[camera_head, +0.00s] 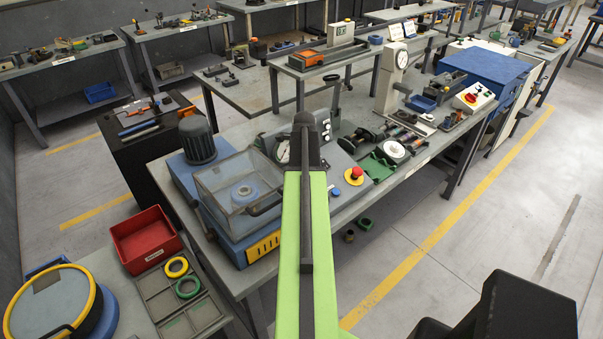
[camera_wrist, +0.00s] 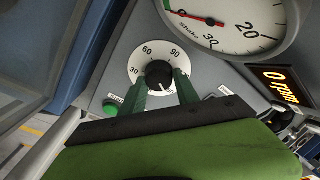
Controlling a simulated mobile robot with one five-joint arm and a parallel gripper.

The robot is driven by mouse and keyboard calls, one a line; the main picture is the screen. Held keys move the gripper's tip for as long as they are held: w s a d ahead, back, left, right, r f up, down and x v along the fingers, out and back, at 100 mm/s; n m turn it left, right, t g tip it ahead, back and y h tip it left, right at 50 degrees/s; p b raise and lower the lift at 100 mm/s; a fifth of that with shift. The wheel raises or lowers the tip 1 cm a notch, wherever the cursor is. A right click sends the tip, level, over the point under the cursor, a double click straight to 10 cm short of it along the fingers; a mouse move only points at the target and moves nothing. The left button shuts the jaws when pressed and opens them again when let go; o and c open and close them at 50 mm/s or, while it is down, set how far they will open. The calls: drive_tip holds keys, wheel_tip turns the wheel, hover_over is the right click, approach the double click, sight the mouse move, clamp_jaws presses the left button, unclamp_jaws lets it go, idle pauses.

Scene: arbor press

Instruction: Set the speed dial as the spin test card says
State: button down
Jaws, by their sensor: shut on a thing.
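The speed dial (camera_wrist: 136,58) is a white round scale with 30, 60 and 90 readable, on a grey panel in the wrist view. Its black knob (camera_wrist: 159,73) sits in the middle. A pale mark on the knob seems to point to the lower right. My gripper (camera_wrist: 161,82) has its two green fingers on either side of the knob and is shut on it. In the head view my arm hides the dial and the gripper. I cannot make out a spin test card in either view.
A gauge (camera_wrist: 232,18) with a red needle and a display (camera_wrist: 285,85) reading 0 rpm are beside the dial. A green button (camera_wrist: 110,106) is to its left. A clear-lidded machine (camera_head: 225,180) and a red stop button (camera_head: 354,171) flank my arm.

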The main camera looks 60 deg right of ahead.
drive_tip(key=shift+w, duration=0.15)
drive_tip(key=c, duration=0.9)
unclamp_jaws()
drive_tip(key=r+p, duration=0.5)
drive_tip(key=s+a+r+p, duration=0.1)
drive_tip(key=r+p, duration=0.5)
drive_tip(key=s+a+r+p, duration=0.1)
drive_tip(key=r+p, duration=0.5)
drive_tip(key=shift+a+r, duration=0.15)
drive_tip(key=shift+a, duration=0.05)
